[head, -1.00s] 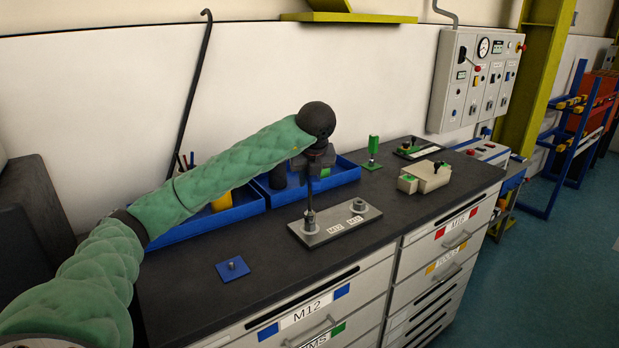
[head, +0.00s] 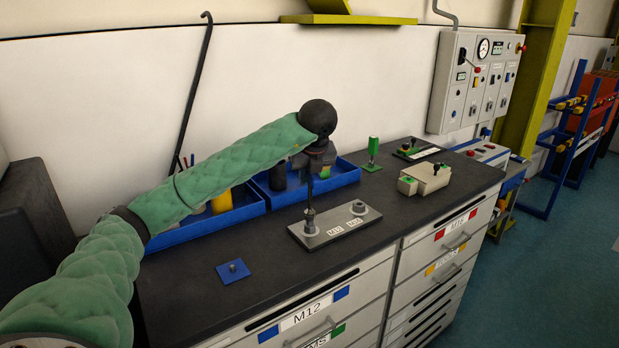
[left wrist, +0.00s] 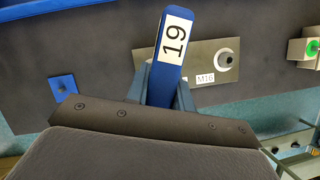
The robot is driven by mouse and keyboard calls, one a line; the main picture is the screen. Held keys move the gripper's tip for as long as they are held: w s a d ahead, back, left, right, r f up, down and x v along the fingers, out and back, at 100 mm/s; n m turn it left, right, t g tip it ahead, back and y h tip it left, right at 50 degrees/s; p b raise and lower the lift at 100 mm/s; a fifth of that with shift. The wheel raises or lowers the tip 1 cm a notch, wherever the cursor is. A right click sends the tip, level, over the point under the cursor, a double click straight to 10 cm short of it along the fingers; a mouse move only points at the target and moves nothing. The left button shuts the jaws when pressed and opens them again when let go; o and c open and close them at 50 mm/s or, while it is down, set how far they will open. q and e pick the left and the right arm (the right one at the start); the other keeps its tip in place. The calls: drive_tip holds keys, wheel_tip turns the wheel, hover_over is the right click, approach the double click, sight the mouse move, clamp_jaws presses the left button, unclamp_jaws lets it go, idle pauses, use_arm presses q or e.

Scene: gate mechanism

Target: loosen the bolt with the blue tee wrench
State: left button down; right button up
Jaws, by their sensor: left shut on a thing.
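My left gripper (head: 318,160) is shut on the blue tee wrench, whose blue handle marked 19 (left wrist: 172,50) shows between the fingers in the left wrist view. In the head view, the wrench's thin dark shaft (head: 310,192) stands upright below the gripper. Its lower end is at the left bolt position on the grey plate (head: 335,227), by the M12 label. The bolt head there is hidden or too small to tell apart from the socket. The other bolt (head: 358,208), by the M16 label, stands uncovered on the right of the plate. My right gripper is out of view.
Blue trays (head: 225,215) stand behind the plate along the wall. A blue square with a peg (head: 233,270) lies at front left. A green-handled tool (head: 373,150) and a beige block (head: 427,178) stand to the right. The bench top around the plate is mostly clear.

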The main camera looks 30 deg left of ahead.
use_arm(q)
drive_tip(key=shift+r+p, duration=1.65)
drive_tip(key=shift+r, duration=0.85)
